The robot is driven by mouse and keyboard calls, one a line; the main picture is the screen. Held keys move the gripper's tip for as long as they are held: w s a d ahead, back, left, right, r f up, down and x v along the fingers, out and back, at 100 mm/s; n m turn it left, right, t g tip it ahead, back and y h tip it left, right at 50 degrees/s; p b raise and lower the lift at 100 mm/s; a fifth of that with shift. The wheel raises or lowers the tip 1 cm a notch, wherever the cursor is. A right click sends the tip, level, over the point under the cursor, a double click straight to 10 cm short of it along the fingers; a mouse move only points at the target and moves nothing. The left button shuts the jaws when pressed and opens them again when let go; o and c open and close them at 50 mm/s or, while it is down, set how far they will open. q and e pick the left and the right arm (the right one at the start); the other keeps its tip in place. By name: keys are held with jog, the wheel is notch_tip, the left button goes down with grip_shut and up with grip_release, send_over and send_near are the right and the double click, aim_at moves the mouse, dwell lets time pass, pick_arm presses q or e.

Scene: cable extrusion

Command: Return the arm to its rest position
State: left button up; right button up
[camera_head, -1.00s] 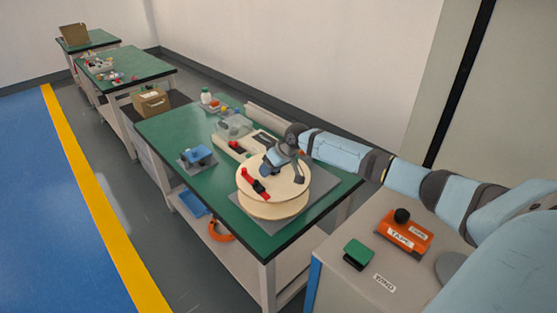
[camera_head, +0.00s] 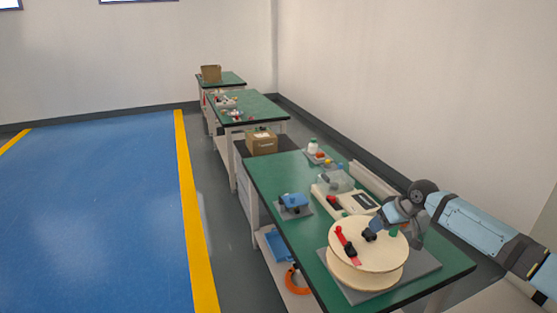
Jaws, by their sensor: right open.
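My right arm comes in from the right edge, over the near end of the green workbench (camera_head: 272,185). My right gripper (camera_head: 372,235) is at the upper right part of a pale wooden cable spool (camera_head: 378,257), pointing down and left. It is open, though its fingers are small and partly dark in the picture. A red clamp-like piece (camera_head: 346,247) lies on the left of the spool's top. I cannot tell whether the gripper touches the spool. My left gripper is not in view.
The spool stands on a grey plate (camera_head: 425,262). A blue device (camera_head: 293,201), a white scale-like unit (camera_head: 330,202) and a clear box (camera_head: 336,180) sit further along the bench. A cardboard box (camera_head: 261,142) stands behind. The blue floor (camera_head: 90,220) at left is clear.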

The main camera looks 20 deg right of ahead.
jog(key=s+a+f+n+t+y+p, duration=0.1)
jog(key=s+a+f, duration=0.4)
jog(key=a+f, duration=0.35)
jog(key=s+a+f+n+t+p, duration=0.1)
jog(key=s+a+f, duration=0.55)
jog(key=a, duration=0.25)
jog(key=s+a+t, duration=0.1)
jog(key=s+a, duration=0.2)
jog(key=s, duration=0.4)
jog(key=s+a+f+t+h, duration=0.1)
jog(key=s+a, duration=0.3)
jog(key=s, duration=0.3)
jog(key=s+a+f+t+p, duration=0.1)
jog(key=s+a, duration=0.2)
jog(key=s, duration=0.4)
jog(key=shift+a+m+t+h, duration=0.3)
jog(key=shift+a+t, duration=0.1)
jog(key=shift+s, duration=0.1)
